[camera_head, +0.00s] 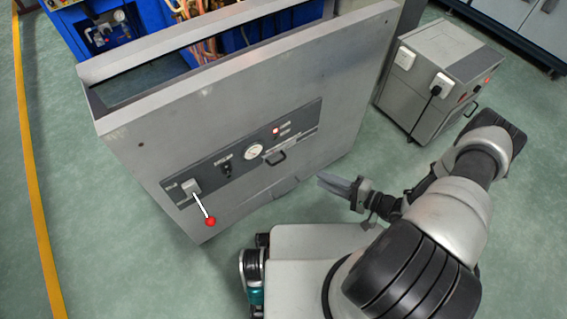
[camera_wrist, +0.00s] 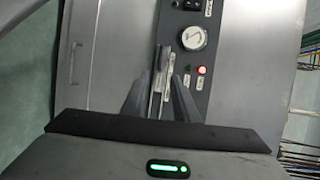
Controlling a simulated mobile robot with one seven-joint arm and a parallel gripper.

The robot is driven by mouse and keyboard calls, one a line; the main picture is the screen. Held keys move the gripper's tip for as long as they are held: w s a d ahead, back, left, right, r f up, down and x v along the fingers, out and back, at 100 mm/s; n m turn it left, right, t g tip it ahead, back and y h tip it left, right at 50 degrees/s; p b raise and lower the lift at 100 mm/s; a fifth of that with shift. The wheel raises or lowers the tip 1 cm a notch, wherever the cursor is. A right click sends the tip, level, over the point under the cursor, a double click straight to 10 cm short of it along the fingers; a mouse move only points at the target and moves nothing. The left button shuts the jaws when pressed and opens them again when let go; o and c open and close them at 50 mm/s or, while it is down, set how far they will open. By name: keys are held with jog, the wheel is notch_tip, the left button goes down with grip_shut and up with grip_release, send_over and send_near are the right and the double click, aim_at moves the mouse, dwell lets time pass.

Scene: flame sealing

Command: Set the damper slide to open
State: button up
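The grey cabinet's dark control panel (camera_head: 228,166) carries the controls. Narrow pale strips, apparently the damper slide and its label (camera_wrist: 163,78), lie along the panel edge, beside the red lamp (camera_wrist: 201,70) and below the gauge (camera_wrist: 193,38) in the wrist view. The slide's setting is too small to read. My gripper (camera_head: 322,181) stands in front of the cabinet's right part, apart from it in the head view. Its two fingers (camera_wrist: 160,80) are spread, with the strips showing in the gap between them. Nothing is held.
A lever with a red knob (camera_head: 210,221) sticks out at the panel's left end. A grey wheeled unit (camera_head: 437,75) with sockets stands at the right. Green floor is free left of the cabinet.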

jog(key=b+x, duration=0.3)
jog(key=x, duration=1.3)
jog(key=shift+w+a, duration=0.2)
jog(key=shift+a, duration=0.1)
jog(key=shift+r, duration=0.1)
grip_shut()
dwell(0.5)
